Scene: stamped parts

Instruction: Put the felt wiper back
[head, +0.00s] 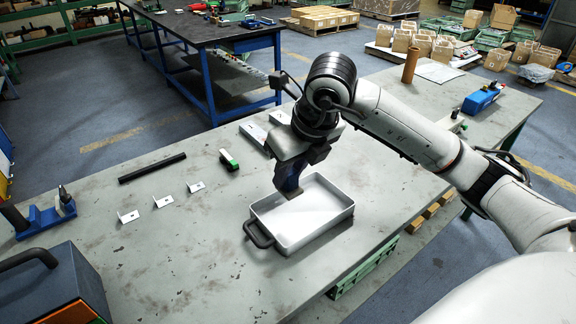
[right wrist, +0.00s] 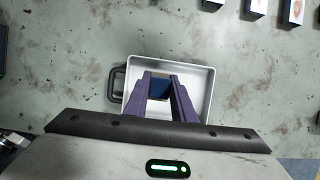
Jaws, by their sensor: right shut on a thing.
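My right gripper (head: 290,184) is over the white tray (head: 322,231), pointing down near its back left part. It is shut on a small dark blue piece with a tan edge, which I take to be the felt wiper (right wrist: 158,84). The wiper shows between the purple fingers in the right wrist view; in the head view it is mostly hidden by them. I cannot tell whether it touches the tray floor. The tray also shows in the right wrist view (right wrist: 207,80), with its dark handle to the left. My left gripper is not in view.
A green and black block (head: 229,160), a black bar (head: 152,168) and several small white brackets (head: 162,201) lie left of the tray. White plates (head: 255,133) lie behind it. A dark blue box (head: 55,290) stands at the front left.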

